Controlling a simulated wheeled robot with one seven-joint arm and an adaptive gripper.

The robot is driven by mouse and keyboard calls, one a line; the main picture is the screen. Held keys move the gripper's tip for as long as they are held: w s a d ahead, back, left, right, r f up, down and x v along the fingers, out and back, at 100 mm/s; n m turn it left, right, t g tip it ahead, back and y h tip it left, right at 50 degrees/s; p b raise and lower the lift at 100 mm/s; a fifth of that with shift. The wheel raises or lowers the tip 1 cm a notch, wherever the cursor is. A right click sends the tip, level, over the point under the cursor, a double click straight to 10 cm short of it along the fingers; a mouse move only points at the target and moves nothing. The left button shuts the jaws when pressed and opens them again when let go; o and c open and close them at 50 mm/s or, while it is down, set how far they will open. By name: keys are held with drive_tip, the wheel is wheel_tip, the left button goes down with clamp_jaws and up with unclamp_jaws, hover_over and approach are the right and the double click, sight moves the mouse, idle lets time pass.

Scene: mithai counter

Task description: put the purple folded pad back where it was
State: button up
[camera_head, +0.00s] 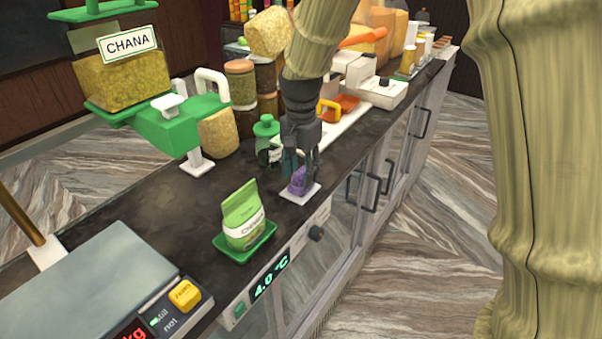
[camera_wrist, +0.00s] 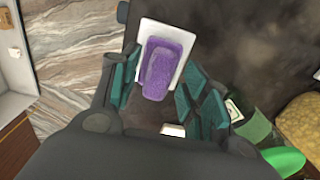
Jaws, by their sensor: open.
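The purple folded pad (camera_head: 298,181) lies on a small white square mat (camera_head: 309,196) near the front edge of the dark counter. In the wrist view the pad (camera_wrist: 162,68) shows whole on the white mat (camera_wrist: 148,28), and nothing covers it. My gripper (camera_head: 301,172) is right above the pad, pointing down. In the wrist view its teal finger pads (camera_wrist: 160,85) stand apart on both sides of the pad's near end. I cannot tell whether a finger touches the pad.
A green tray (camera_head: 262,240) with a green chana packet (camera_head: 241,215) stands to the front left. A green-capped bottle (camera_head: 266,140) stands close behind my gripper. A scale (camera_head: 95,285) fills the near left. The dark counter (camera_head: 190,215) between is bare.

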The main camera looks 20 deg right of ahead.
sight(301, 171)
wheel_tip(301, 171, up, 11)
drive_tip(key=b, duration=0.3)
drive_tip(key=shift+r+b, duration=0.15)
drive_tip(key=shift+b, duration=0.2)
